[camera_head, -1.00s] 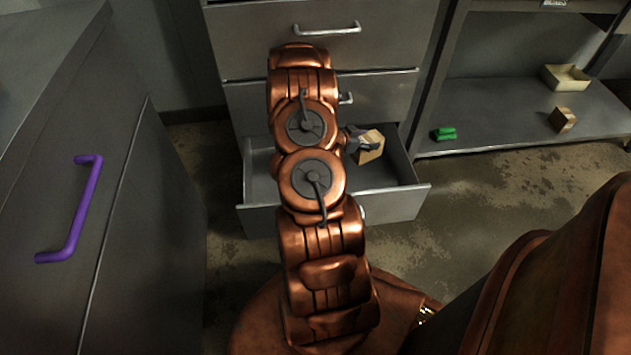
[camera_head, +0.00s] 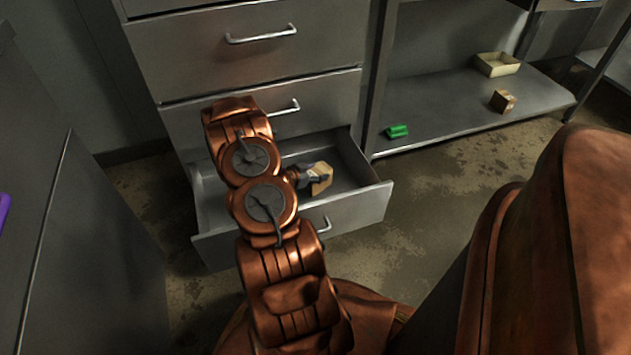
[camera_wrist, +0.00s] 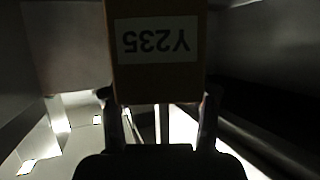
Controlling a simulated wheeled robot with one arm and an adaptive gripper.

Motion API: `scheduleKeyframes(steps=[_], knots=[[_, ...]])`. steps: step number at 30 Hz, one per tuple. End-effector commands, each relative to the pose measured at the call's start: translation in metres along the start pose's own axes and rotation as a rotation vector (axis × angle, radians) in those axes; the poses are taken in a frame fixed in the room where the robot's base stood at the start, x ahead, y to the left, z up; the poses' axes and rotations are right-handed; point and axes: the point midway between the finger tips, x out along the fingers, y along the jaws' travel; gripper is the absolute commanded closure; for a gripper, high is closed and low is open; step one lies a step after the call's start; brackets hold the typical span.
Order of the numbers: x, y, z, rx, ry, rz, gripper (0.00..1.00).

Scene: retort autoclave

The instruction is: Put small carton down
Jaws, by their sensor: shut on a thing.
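The small carton (camera_head: 321,178) is a tan box, seen in the head view inside the open bottom drawer (camera_head: 347,212). My gripper (camera_head: 314,177) is shut on it, coming from the left side. In the wrist view the carton (camera_wrist: 160,75) fills the top middle, with a white label reading Y235 upside down, between the two fingers (camera_wrist: 160,110). I cannot tell whether the carton touches the drawer floor. My arm hides the left part of the drawer.
The drawer cabinet (camera_head: 230,65) has closed drawers above. To the right, a low shelf (camera_head: 450,110) holds a green object (camera_head: 397,131), another small tan box (camera_head: 503,101) and an open tan tray (camera_head: 497,65). A counter edge stands at the left.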

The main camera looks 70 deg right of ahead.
Motion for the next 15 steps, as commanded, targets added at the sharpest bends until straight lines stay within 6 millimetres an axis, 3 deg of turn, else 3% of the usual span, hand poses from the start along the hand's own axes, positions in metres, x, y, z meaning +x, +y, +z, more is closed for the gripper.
scheduleKeyframes(steps=[6,15], knots=[[0.013,0.001,0.027,-0.003,0.0,0.0,0.9],[0.014,0.0,0.029,-0.001,0.0,-0.001,0.9]])
